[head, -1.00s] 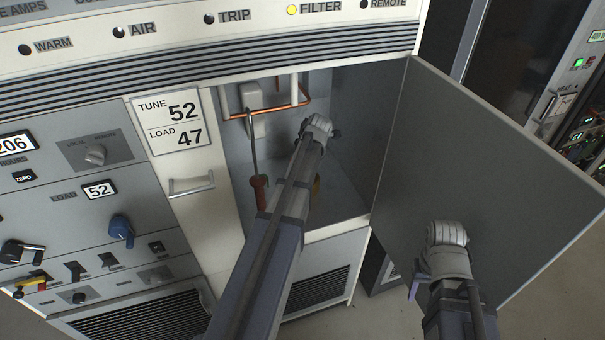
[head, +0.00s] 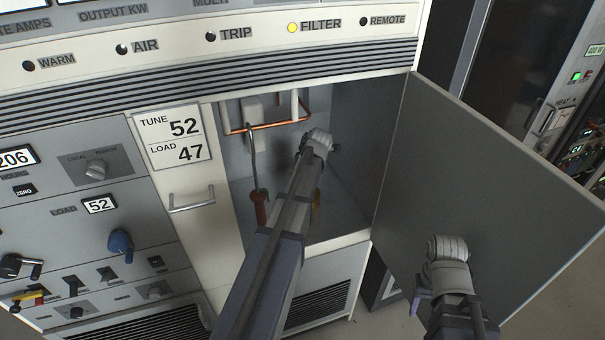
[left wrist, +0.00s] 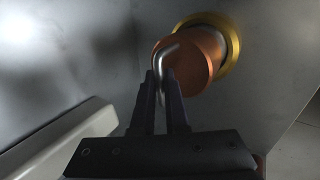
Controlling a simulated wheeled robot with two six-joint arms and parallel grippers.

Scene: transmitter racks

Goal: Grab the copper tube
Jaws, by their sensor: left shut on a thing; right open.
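The copper tube (left wrist: 185,60) shows in the left wrist view as a short orange-brown cylinder seated in a brass-yellow ring (left wrist: 232,45). A bent silver handle (left wrist: 164,62) stands at its near end. My left gripper (left wrist: 161,85) is shut on this handle, with its dark fingers either side of the bar.
The open grey door (head: 490,170) stands right of the cabinet opening. A hook with a red handle (head: 260,207) hangs at the left inside the opening. Thin copper piping (head: 270,126) runs along the back. The control panel (head: 60,235) with knobs lies left.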

